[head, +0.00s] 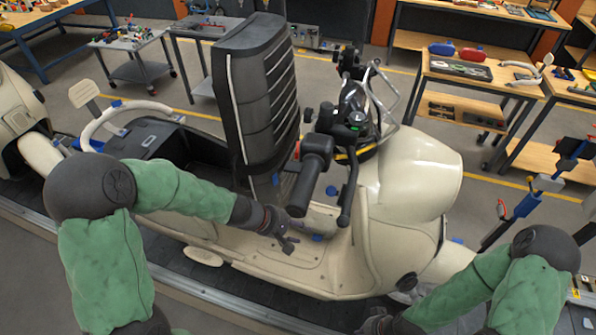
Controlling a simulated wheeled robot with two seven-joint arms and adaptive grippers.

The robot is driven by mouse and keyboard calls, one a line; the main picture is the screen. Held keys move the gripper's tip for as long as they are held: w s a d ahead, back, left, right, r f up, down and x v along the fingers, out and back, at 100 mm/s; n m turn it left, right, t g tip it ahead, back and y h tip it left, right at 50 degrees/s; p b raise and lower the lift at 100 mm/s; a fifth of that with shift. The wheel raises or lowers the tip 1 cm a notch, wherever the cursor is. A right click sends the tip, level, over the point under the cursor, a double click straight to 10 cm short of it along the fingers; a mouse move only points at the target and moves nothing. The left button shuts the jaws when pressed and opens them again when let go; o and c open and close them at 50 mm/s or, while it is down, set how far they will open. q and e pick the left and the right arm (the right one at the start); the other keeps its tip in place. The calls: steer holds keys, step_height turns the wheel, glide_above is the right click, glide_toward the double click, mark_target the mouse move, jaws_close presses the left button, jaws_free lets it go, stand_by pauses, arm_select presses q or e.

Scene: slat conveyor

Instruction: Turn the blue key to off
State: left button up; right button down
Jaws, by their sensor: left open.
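A cream scooter stands on the slat conveyor, its front shield (382,235) facing right. A small blue piece (332,190), which looks like the key, sits on the inner side of the shield below the handlebar; its turn position is too small to read. My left gripper (287,242) is open and empty above the footboard, left of and lower than the blue piece, apart from it. My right gripper (374,322) is low at the bottom edge, near the front wheel area; its fingers are too dark to read.
The handlebar grip (314,166) and brake lever hang close above the blue piece. A tall black seat (262,90) stands raised behind my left forearm. Another blue piece (317,238) lies by the footboard. Workbenches (480,80) stand beyond the conveyor.

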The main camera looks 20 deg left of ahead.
mark_target(330, 191)
arm_select(q)
steer(key=w+r+n+t+h+p, duration=0.1)
steer(key=w+r+n+t+p, duration=0.2)
steer(key=r, duration=1)
steer(key=shift+m, duration=0.4)
steer(key=x, duration=0.3)
steer(key=w+x, duration=0.1)
steer(key=x, duration=0.3)
steer(key=a+x, duration=0.1)
steer(key=x, duration=0.2)
steer(key=shift+w+d+b, duration=0.3)
steer(key=shift+w+b, duration=0.05)
steer(key=shift+w, duration=0.05)
arm_select(e)
step_height(330, 191, up, 4)
steer(key=shift+f, duration=0.25)
